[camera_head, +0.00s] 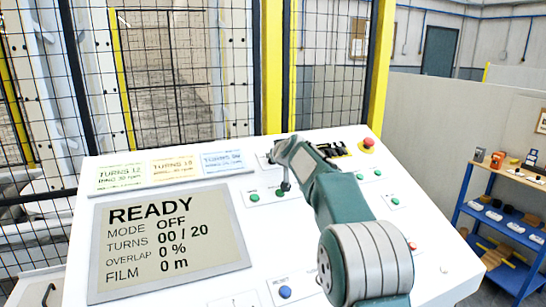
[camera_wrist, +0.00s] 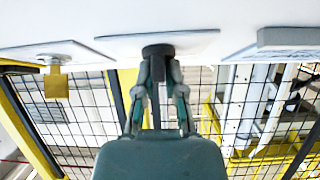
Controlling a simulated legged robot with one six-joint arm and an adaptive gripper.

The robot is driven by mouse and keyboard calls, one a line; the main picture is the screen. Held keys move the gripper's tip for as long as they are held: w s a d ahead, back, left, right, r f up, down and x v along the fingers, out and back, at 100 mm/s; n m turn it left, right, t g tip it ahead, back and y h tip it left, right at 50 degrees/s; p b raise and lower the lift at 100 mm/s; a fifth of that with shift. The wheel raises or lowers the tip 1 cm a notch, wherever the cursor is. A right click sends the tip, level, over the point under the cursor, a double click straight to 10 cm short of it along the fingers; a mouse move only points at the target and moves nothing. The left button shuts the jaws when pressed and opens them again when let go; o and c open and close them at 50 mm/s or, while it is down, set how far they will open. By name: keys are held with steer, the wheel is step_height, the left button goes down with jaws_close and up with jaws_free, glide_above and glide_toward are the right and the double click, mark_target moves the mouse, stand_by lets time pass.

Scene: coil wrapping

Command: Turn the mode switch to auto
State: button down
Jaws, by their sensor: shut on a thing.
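The control panel's display (camera_head: 168,243) reads READY, MODE OFF, TURNS 00 / 20, OVERLAP 0 %, FILM 0 m. In the wrist view a dark knob (camera_wrist: 158,50), apparently the mode switch, sits on a white plate (camera_wrist: 120,42). My gripper (camera_wrist: 160,82) is shut on this knob, with one finger on each side. In the head view my gripper (camera_head: 283,170) is at the panel's upper middle, and my arm hides much of that area. The knob's pointer and any position labels cannot be read in either view.
A yellow padlock (camera_wrist: 56,84) hangs from a neighbouring control in the wrist view. A red button (camera_head: 368,143), green buttons (camera_head: 254,197) and a blue button (camera_head: 284,292) surround my arm. Mesh fencing (camera_head: 170,90) stands behind the panel; a blue shelf (camera_head: 505,215) stands right.

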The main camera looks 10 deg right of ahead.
steer(key=shift+a+f+m+h, duration=0.1)
steer(key=shift+f+m+h, duration=0.2)
steer(key=shift+f, duration=0.15)
steer(key=shift+f+m+h, duration=0.1)
steer(key=shift+m+h, duration=1.1)
steer(key=shift+m, duration=0.5)
steer(key=shift+m+g+h, duration=0.9)
steer(key=shift+m+h, duration=0.9)
steer(key=shift+m, duration=0.9)
steer(key=shift+d+m+h, duration=0.2)
steer(key=shift+m+h, duration=0.1)
steer(key=shift+m, duration=0.1)
steer(key=c, duration=0.7)
jaws_free()
steer(key=shift+a+r, duration=0.1)
steer(key=shift+r, duration=0.1)
steer(key=shift+s+a+r, duration=0.15)
steer(key=shift+s+r, duration=0.15)
steer(key=v, duration=1.1)
steer(key=shift+a, duration=0.1)
